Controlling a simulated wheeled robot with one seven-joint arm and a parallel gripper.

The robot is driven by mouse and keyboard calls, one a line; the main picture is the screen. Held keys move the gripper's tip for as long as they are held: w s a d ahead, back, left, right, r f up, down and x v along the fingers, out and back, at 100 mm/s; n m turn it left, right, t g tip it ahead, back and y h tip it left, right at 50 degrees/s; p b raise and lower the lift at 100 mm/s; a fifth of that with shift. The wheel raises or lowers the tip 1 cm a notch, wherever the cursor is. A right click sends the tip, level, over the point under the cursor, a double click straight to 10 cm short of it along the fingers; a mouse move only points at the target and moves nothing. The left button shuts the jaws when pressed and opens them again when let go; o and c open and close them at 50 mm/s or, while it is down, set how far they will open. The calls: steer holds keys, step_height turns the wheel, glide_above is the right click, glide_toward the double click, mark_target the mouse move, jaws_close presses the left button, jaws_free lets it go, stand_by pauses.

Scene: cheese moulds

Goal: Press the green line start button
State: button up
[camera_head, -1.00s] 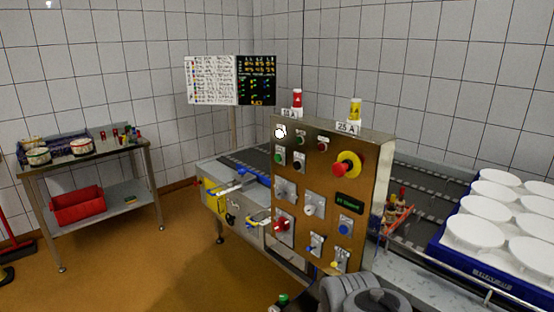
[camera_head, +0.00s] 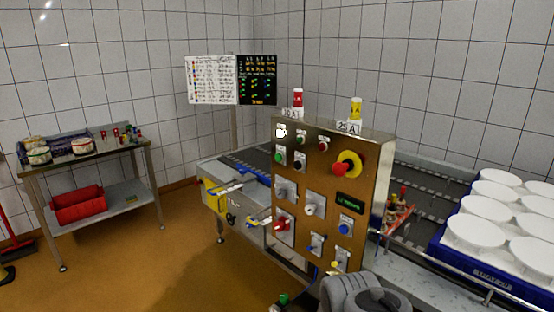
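The control panel (camera_head: 330,165) is an upright brown metal box in the middle of the view. A green button (camera_head: 280,158) sits at its left side, below a white round element (camera_head: 281,131). A second small button (camera_head: 300,141) higher up looks greenish, beside a red one (camera_head: 323,144). The labels are too small to read. A grey rounded part of my arm shows at the bottom edge, in front of the panel's lower right corner. My gripper's fingers cannot be made out. Nothing covers the green button.
A red emergency knob on yellow (camera_head: 347,164), selector switches, a blue button (camera_head: 345,229) and a small display (camera_head: 349,201) share the panel. White moulds (camera_head: 476,232) in a blue crate (camera_head: 470,271) stand right. A side table (camera_head: 145,148) stands left; floor between is clear.

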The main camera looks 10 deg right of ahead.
jaws_close()
stand_by(1.4)
